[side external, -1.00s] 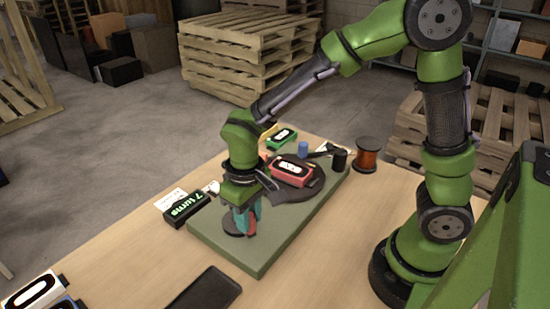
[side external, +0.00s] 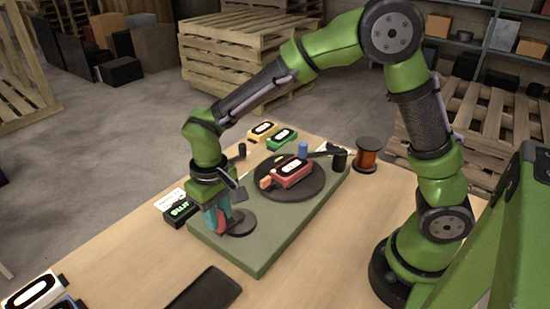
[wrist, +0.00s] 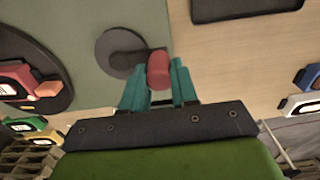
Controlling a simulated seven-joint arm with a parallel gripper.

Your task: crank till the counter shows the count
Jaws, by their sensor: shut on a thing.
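My gripper (wrist: 160,88) has teal fingers and is shut on the red crank knob (wrist: 158,70). The crank disc (wrist: 112,55) is dark and round, with an arm running to the knob. In the side external view my gripper (side external: 217,222) is at the left edge of the green base, with the crank disc (side external: 241,224) to its right. The counter (side external: 181,211) is a black box with lit green characters, partly hidden behind my gripper, so its number is not readable. A dark turntable (side external: 310,192) on the green base (side external: 270,245) carries a red detector (side external: 292,173).
Green (side external: 282,139) and yellow (side external: 262,131) detectors stand behind the base. A copper spool (side external: 367,153) is at the back right. A black tray (side external: 204,289) lies in front. More detectors (side external: 34,291) sit at the front left.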

